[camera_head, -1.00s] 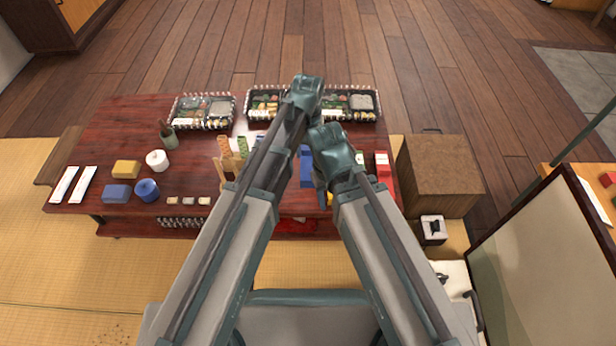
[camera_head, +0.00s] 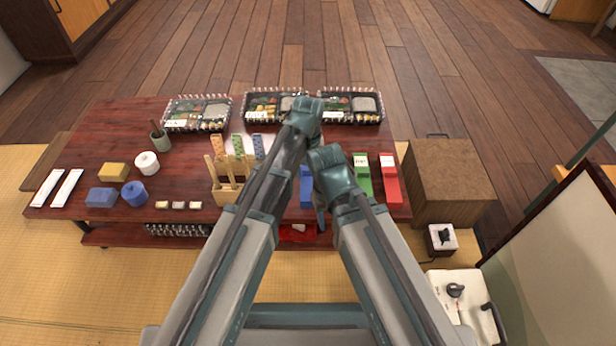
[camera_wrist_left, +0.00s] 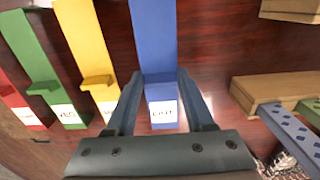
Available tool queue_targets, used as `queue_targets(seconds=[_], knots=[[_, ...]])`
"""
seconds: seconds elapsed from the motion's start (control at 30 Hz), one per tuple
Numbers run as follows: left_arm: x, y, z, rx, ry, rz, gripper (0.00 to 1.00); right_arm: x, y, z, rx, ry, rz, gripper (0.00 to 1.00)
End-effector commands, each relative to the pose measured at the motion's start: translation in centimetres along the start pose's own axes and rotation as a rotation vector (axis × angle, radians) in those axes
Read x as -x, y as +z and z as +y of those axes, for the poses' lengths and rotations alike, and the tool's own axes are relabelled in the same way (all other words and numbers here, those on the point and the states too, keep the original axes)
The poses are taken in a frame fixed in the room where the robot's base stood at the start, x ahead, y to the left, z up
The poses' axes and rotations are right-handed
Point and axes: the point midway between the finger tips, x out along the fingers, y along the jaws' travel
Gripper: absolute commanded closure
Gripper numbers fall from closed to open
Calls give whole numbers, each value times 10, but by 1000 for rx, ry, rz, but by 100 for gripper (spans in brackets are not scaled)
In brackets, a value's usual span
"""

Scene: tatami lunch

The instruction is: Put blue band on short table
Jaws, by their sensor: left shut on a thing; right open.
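A long blue band (camera_wrist_left: 154,35) with a white label at its near end shows in the left wrist view. My left gripper (camera_wrist_left: 158,92) is shut on it near the label, one finger on each side. In the head view part of the blue band (camera_head: 306,188) shows between my arms, while my left fingertips are hidden by my arm. I cannot tell whether the band touches the dark red low table (camera_head: 100,145). My right gripper (camera_head: 321,207) is open and empty, close beside the blue band in the picture.
Yellow (camera_wrist_left: 85,40), green (camera_head: 362,180) and red (camera_head: 388,182) bands lie beside the blue one. A wooden rack (camera_head: 228,190) and lunch trays (camera_head: 197,113) stand on the table. A brown cabinet (camera_head: 450,180) stands at right. The table's left middle has bare room.

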Motion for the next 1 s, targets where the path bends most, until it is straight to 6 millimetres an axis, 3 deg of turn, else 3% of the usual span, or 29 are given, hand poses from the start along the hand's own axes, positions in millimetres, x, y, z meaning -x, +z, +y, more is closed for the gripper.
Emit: queue_targets(seconds=[0.03, 0.43, 0.47, 0.6, 1.0], knots=[[-9, 0, 0, 0, 0, 0, 98, -9, -1, -1, 0, 0, 0, 50], [-11, 0, 0, 0, 0, 0, 98, -11, -1, -1, 0, 0, 1, 50], [-10, 0, 0, 0, 0, 0, 45, -10, -1, -1, 0, 0, 1, 50], [-9, 0, 0, 0, 0, 0, 20, -9, -1, -1, 0, 0, 1, 50], [-7, 0, 0, 0, 0, 0, 17, -7, 0, -1, 0, 0, 1, 50]])
